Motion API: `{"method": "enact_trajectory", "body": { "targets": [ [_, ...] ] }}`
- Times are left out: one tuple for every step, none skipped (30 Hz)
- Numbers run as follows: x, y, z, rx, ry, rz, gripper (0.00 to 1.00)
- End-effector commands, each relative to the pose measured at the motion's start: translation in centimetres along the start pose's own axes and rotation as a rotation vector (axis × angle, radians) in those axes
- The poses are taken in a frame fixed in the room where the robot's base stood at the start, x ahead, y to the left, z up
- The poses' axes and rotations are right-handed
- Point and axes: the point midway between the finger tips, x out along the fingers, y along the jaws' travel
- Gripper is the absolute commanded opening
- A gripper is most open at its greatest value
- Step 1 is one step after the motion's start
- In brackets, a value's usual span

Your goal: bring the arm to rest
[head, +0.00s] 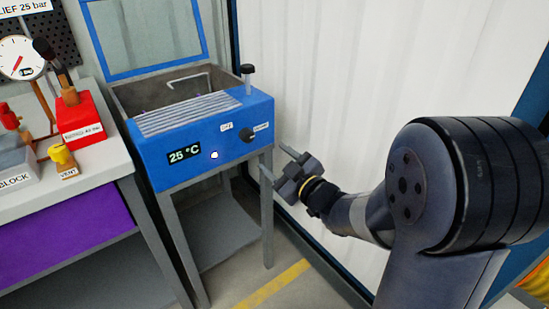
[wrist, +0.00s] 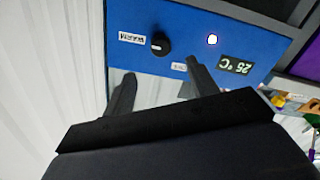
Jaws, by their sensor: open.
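My gripper (head: 277,165) is at the front right of the blue heated bath, near its right front corner and apart from it in the head view. Its two fingers are spread and hold nothing. In the wrist view the fingers of my gripper (wrist: 158,82) point toward the blue front panel, with the black knob (wrist: 160,44) beyond them. My arm reaches in from the right side of the head view.
The blue bath (head: 220,155) stands on grey legs, its lid up, its display (head: 184,154) reading 25 °C. A bench (head: 75,185) with a gauge (head: 20,58), a red block (head: 80,120) and a yellow vent knob (head: 62,157) is at left. A white corrugated wall (head: 340,70) is behind.

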Motion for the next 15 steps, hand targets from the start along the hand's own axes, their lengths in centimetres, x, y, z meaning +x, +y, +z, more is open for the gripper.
{"method": "enact_trajectory", "body": {
  "targets": [
    [0.0,0.0,0.0,0.0,0.0,0.0,0.55],
    [0.0,0.0,0.0,0.0,0.0,0.0,0.55],
    [0.1,0.0,0.0,0.0,0.0,0.0,0.55],
    [0.1,0.0,0.0,0.0,0.0,0.0,0.55],
    [0.2,0.0,0.0,0.0,0.001,-0.001,0.55],
    [0.4,0.0,0.0,-0.001,0.001,-0.001,0.55],
    [0.7,0.0,0.0,-0.001,0.002,-0.001,0.55],
    [0.9,-0.1,0.0,-0.001,0.001,-0.002,0.55],
    [1.4,-0.1,0.1,0.0,0.0,-0.002,0.55],
    [1.8,-0.1,0.1,0.0,0.001,-0.002,0.55],
    [2.3,-0.1,0.1,0.0,0.002,-0.002,0.55],
    [3.0,-0.1,0.1,-0.001,0.003,-0.003,0.55],
    [3.6,-0.1,0.1,-0.001,0.002,-0.003,0.55],
    [4.2,-0.1,0.1,-0.001,0.002,-0.003,0.55],
    [5.0,-0.1,0.1,-0.001,0.003,-0.003,0.55]
  ]
}}
